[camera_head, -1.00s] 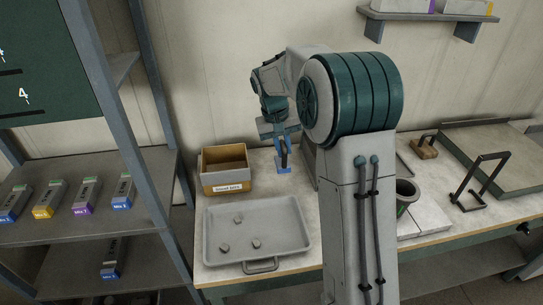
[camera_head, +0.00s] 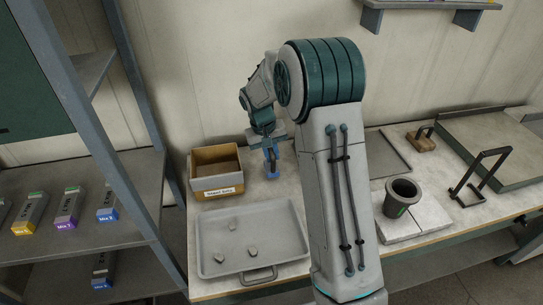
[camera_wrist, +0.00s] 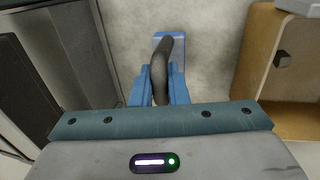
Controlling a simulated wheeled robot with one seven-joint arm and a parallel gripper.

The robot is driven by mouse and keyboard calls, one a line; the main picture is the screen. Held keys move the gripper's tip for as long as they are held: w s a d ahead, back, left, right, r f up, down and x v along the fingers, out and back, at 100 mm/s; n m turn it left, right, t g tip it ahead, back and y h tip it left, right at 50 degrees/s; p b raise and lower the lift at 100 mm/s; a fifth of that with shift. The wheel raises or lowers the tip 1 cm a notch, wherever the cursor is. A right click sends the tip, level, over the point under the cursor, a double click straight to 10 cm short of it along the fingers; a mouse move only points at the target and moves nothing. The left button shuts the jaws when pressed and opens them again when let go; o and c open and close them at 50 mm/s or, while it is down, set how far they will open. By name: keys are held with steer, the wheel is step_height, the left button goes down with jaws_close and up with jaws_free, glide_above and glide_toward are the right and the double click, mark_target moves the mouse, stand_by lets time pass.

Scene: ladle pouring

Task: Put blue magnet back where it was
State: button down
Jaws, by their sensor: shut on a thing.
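The blue magnet (camera_head: 272,175) has a flat blue base and a dark curved handle. It is upright at the back of the workbench, just right of the cardboard box. My gripper (camera_head: 269,150) is above it, shut on the handle. In the wrist view my gripper (camera_wrist: 159,92) has its blue fingers on both sides of the dark handle, and the magnet's blue base (camera_wrist: 176,46) shows beyond them over the pale bench top. I cannot tell whether the base touches the bench.
An open, labelled cardboard box (camera_head: 217,188) stands left of the magnet. A grey tray (camera_head: 215,262) with small lumps lies in front. A dark cup (camera_head: 402,192) stands to the right on white slabs. A shelf rack (camera_head: 134,170) is at the left. A dark grey object (camera_wrist: 75,60) stands close left in the wrist view.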

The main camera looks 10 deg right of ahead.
steer(key=shift+f, duration=0.9)
steer(key=c, duration=1.4)
jaws_free()
steer(key=s+a+r+b, duration=0.1)
steer(key=s+r, duration=0.2)
steer(key=r, duration=0.5)
steer(key=s+a+r, duration=0.1)
steer(key=s+r, duration=0.1)
steer(key=r, duration=0.5)
steer(key=s+d+t+y, duration=0.2)
steer(key=s+t, duration=0.1)
steer(key=s, duration=2.1)
steer(key=shift+f, duration=0.25)
